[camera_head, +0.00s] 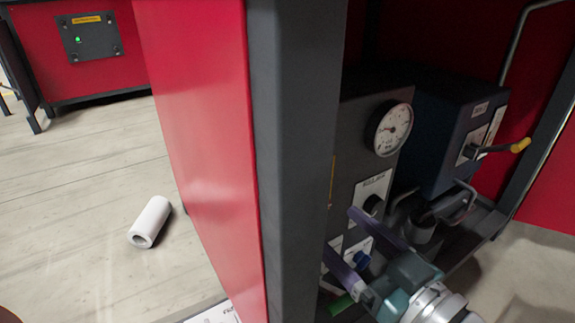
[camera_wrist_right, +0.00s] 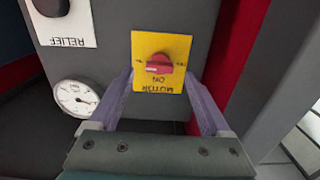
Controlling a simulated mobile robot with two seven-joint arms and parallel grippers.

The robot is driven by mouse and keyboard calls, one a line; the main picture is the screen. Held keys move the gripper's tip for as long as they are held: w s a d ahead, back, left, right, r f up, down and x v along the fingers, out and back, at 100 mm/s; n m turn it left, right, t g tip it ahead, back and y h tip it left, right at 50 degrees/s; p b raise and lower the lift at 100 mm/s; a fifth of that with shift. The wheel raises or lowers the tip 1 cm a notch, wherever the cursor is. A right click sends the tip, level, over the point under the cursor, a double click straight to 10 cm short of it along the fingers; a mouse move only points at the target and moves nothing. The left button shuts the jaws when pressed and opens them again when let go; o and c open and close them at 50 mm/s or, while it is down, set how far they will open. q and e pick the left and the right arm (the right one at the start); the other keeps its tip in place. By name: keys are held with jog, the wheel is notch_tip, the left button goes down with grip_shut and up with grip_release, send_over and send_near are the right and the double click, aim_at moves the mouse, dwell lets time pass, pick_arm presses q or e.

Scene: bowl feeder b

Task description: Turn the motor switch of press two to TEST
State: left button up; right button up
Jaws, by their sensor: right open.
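The motor switch (camera_wrist_right: 160,64) is a red knob on a yellow plate (camera_wrist_right: 177,43), upside down in the right wrist view. "MOTOR" and "ON" read there; the small side labels are too small to read. A pale mark shows on the knob's left part; I cannot tell its exact setting. In the head view a pillar hides the switch; only a yellow sliver (camera_head: 332,181) shows. My right gripper (camera_head: 338,231) is open and empty, its purple fingers (camera_wrist_right: 160,82) spread to either side below the knob in the wrist view. My left gripper is out of view.
A dark pillar (camera_head: 293,150) and red panel (camera_head: 205,120) stand left of the controls. A gauge (camera_head: 393,130), black relief knob (camera_head: 373,204), blue knob (camera_head: 361,259) and yellow-tipped lever (camera_head: 519,145) sit near my arm. A white roll (camera_head: 150,222) lies on the floor.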

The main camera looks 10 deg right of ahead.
jog(key=p+v, duration=0.1)
jog(key=v, duration=0.5)
jog(key=shift+s+p, duration=0.3)
